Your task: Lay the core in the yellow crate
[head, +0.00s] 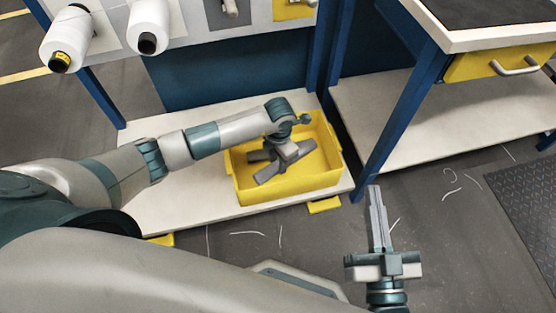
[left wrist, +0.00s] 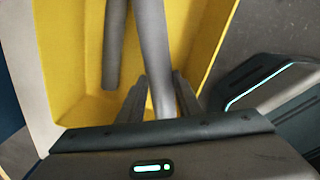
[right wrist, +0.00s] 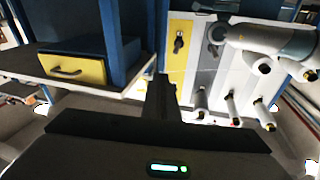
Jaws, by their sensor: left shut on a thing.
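The yellow crate (head: 240,187) stands on the low white shelf in the head view; its yellow wall also shows in the left wrist view (left wrist: 70,50). My left gripper (left wrist: 157,97) reaches down into the crate and is shut on a grey core (left wrist: 152,45), a slim tube running away between its fingers. Another grey tube (left wrist: 115,45) lies in the crate beside the held one. In the head view the left gripper (head: 283,158) partly hides the grey pieces, so I cannot tell whether the held core touches the floor. My right gripper (head: 377,215) is shut and empty, over the floor.
The white shelf (head: 170,205) has bare room left of the crate. A blue post (head: 400,110) stands right of it. A bench with a yellow drawer (head: 495,65) is at upper right. White spools (head: 148,22) hang at upper left. Thread scraps lie on the floor.

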